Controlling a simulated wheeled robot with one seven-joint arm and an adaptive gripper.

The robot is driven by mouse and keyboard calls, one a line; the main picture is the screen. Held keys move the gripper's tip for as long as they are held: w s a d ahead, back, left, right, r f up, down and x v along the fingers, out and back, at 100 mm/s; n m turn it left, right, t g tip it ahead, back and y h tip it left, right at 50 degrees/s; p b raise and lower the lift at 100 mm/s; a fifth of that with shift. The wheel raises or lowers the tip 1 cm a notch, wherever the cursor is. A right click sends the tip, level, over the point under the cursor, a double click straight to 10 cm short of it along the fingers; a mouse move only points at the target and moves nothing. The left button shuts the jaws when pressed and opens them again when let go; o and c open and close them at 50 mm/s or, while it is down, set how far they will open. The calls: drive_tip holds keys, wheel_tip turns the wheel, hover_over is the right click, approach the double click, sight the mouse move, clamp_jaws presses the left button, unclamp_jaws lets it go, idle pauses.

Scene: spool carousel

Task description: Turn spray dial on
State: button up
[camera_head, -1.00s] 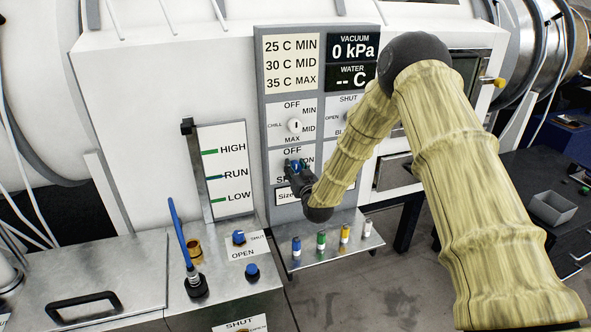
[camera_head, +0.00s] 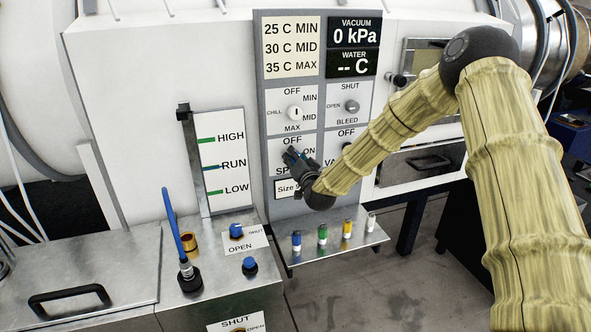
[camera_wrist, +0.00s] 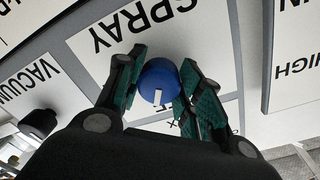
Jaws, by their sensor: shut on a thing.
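The spray dial (camera_wrist: 160,80) is a round blue knob with a white mark, under the upside-down word SPRAY in the wrist view. The mark points toward the bottom of that picture, where the label is mostly hidden. My gripper (camera_wrist: 161,70) is shut on the dial, with a green-padded finger on each side. In the head view my gripper (camera_head: 297,162) is at the spray label (camera_head: 289,142) on the grey panel, between OFF and ON. It hides most of the dial there.
A chill dial (camera_head: 295,113) sits above, and a bleed dial (camera_head: 352,106) sits to its right. A vacuum knob (camera_wrist: 38,123) is beside the spray label. A steel shelf (camera_head: 335,246) with several coloured small cylinders juts out below. A HIGH/RUN/LOW gauge (camera_head: 222,165) stands at left.

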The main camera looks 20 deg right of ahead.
drive_tip(key=m+b, duration=0.2)
drive_tip(key=b, duration=0.1)
drive_tip(key=m+b, duration=0.5)
drive_tip(key=shift+d+f+b, duration=0.1)
drive_tip(key=shift+f+b, duration=0.25)
drive_tip(key=shift+f, duration=0.05)
drive_tip(key=m+b, duration=0.3)
drive_tip(key=b, duration=0.1)
drive_tip(key=shift+r+m, duration=0.15)
drive_tip(key=shift+m, duration=0.15)
drive_tip(key=shift+r+m+b, duration=0.1)
drive_tip(key=shift+m+b, duration=0.3)
drive_tip(key=shift+m, duration=0.1)
drive_tip(key=o, duration=1)
drive_tip(key=shift+r, duration=0.1)
drive_tip(key=shift+o, duration=0.2)
drive_tip(key=s, duration=1.2)
drive_tip(key=shift+d+r, duration=0.15)
drive_tip(key=shift+r, duration=0.05)
